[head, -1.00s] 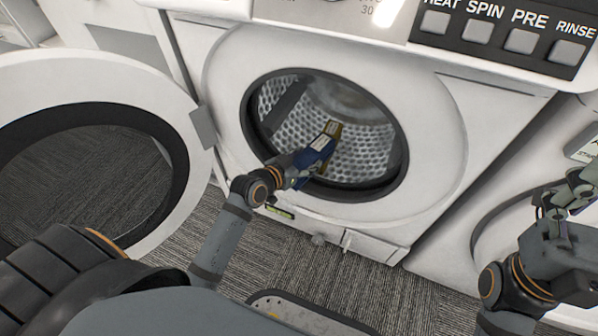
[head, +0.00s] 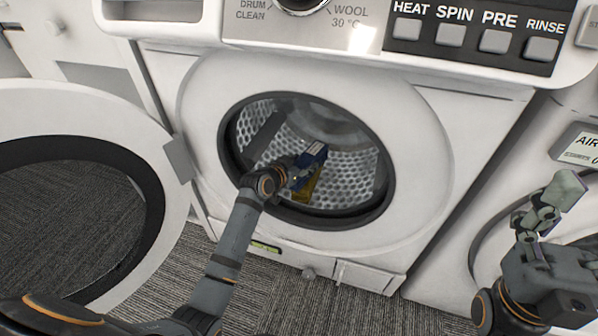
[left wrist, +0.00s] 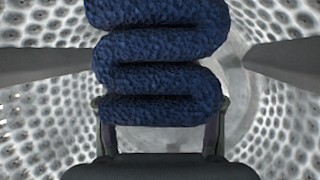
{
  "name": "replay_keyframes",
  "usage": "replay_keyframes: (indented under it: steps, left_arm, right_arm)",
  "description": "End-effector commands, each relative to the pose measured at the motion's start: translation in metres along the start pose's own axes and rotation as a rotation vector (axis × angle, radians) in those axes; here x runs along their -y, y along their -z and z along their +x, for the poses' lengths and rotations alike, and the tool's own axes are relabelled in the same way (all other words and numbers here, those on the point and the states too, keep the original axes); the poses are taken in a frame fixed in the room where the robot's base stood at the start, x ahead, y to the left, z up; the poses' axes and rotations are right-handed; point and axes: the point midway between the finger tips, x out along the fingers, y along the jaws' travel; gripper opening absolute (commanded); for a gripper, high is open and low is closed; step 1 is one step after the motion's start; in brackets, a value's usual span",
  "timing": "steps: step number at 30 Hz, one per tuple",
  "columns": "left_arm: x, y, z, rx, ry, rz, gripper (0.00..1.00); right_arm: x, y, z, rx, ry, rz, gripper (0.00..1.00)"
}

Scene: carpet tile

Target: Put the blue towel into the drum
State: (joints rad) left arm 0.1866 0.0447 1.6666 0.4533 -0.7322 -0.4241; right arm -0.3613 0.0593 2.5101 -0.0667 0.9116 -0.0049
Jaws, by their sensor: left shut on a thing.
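The blue towel (head: 314,152) is inside the drum (head: 345,180) of the front-loading washer, held clear of the drum's lower wall as far as I can tell. In the left wrist view the towel (left wrist: 160,48) is a thick, folded, textured blue bundle between the two fingers. My left gripper (head: 298,172) reaches through the round opening and is shut on the towel. The perforated drum wall (left wrist: 40,125) surrounds it in the wrist view. My right gripper (head: 541,214) is outside at the right, away from the drum; its finger gap is unclear.
The round washer door (head: 150,125) stands open to the left. A dark rim (head: 222,150) edges the opening, close to my left arm. A yellowish patch (head: 306,187) shows below the towel. Another machine stands at the right. Grey carpet (head: 285,300) lies in front.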

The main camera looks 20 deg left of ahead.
Motion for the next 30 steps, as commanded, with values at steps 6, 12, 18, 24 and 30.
replay_keyframes:
  steps: [6,12,18,24,30]
  left_arm:
    - [0.0025,0.004,0.0091,-0.005,0.0,0.001,0.04]
    - [0.0027,0.0047,0.0095,-0.005,0.0,0.001,0.04]
    - [0.0026,0.0042,0.0094,-0.004,0.0,0.001,0.75]
    - [0.0026,0.0031,0.0095,-0.002,0.0,0.0,0.84]
    - [0.0026,0.0005,0.0086,0.003,0.0,0.0,0.84]
  right_arm:
    - [0.0007,-0.0007,-0.0039,0.001,0.001,-0.001,0.8]
    - [0.0008,-0.0006,-0.0036,0.001,0.001,-0.001,0.8]
    - [0.0008,-0.0003,-0.0036,0.0,0.002,-0.001,0.8]
    - [0.0008,-0.0001,-0.0037,-0.001,0.002,-0.001,0.8]
    - [0.0008,0.0002,-0.0034,-0.004,0.002,-0.001,0.8]
